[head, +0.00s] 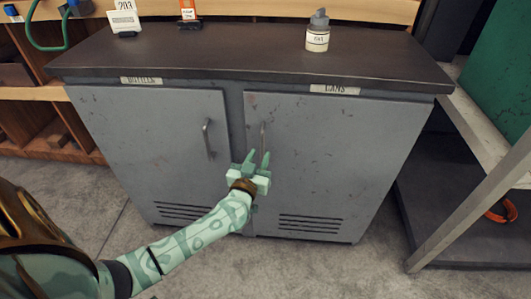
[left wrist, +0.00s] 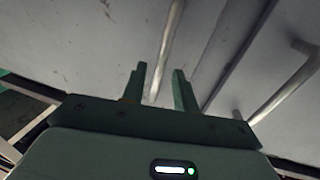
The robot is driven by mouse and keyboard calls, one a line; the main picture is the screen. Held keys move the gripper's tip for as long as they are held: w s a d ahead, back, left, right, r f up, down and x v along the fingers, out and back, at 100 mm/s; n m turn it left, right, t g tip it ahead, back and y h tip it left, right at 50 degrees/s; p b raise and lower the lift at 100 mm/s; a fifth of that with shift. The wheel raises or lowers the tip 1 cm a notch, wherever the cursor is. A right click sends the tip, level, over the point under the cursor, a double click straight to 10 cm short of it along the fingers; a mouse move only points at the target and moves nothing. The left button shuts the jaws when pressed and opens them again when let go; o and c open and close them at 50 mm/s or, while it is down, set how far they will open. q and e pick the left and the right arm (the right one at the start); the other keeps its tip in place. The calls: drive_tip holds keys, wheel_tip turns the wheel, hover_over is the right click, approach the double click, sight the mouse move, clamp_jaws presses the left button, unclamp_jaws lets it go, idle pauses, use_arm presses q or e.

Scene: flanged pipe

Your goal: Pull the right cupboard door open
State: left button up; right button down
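The grey cupboard has two doors, both shut. The right door (head: 335,160), under the "CANS" label, has a vertical bar handle (head: 263,135) near its left edge. My left gripper (head: 257,158) is open in front of the lower part of this handle. In the left wrist view, the right door's handle (left wrist: 169,40) runs down into the gap between the two open fingers (left wrist: 160,88). The fingers do not close on it; I cannot tell how deep it lies between them. My right gripper is not in view.
The left door (head: 150,140) has its own handle (head: 208,138), also in the left wrist view (left wrist: 285,88). A bottle (head: 318,32) and signs stand on the dark top. A shelf frame (head: 470,190) stands close on the right. Floor in front is clear.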

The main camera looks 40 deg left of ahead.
sight(262, 150)
use_arm(q)
drive_tip(key=b+x, duration=0.1)
drive_tip(key=x, duration=0.3)
drive_tip(key=shift+s, duration=0.1)
clamp_jaws()
